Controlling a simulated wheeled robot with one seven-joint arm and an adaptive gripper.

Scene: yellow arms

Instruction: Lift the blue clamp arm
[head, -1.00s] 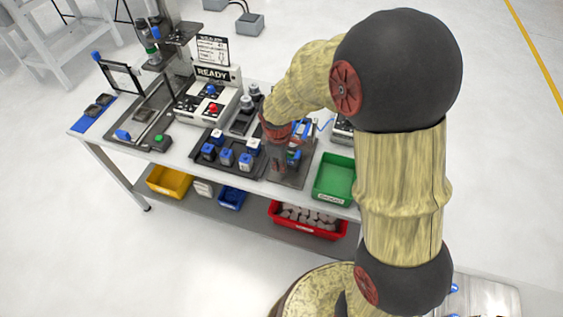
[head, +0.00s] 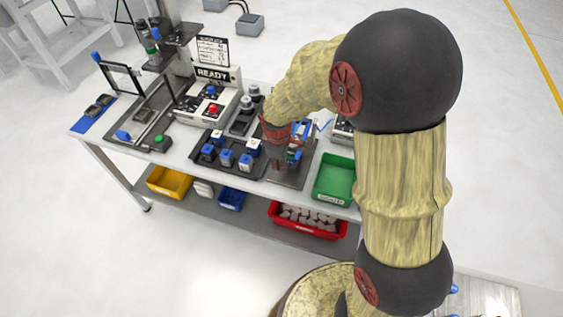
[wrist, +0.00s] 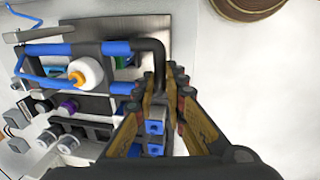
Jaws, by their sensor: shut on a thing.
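The blue clamp arm (wrist: 62,49) shows in the wrist view as a bar with blue sleeves and dark parts, lying across the upper left. Its dark end bends down at the right and runs between my fingertips. My gripper (wrist: 165,84) is shut on this dark bent end. In the head view my gripper (head: 279,156) is over the dark fixture at the right part of the bench, and a bit of blue (head: 301,129) shows just beside my wrist. The fingertips are hard to make out there.
A tray of blue-and-white blocks (head: 226,157) stands left of my gripper, and a green bin (head: 334,180) stands to its right. A white control box with a READY sign (head: 212,75) is behind. A white bottle (wrist: 86,73) is close to the clamp arm in the wrist view.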

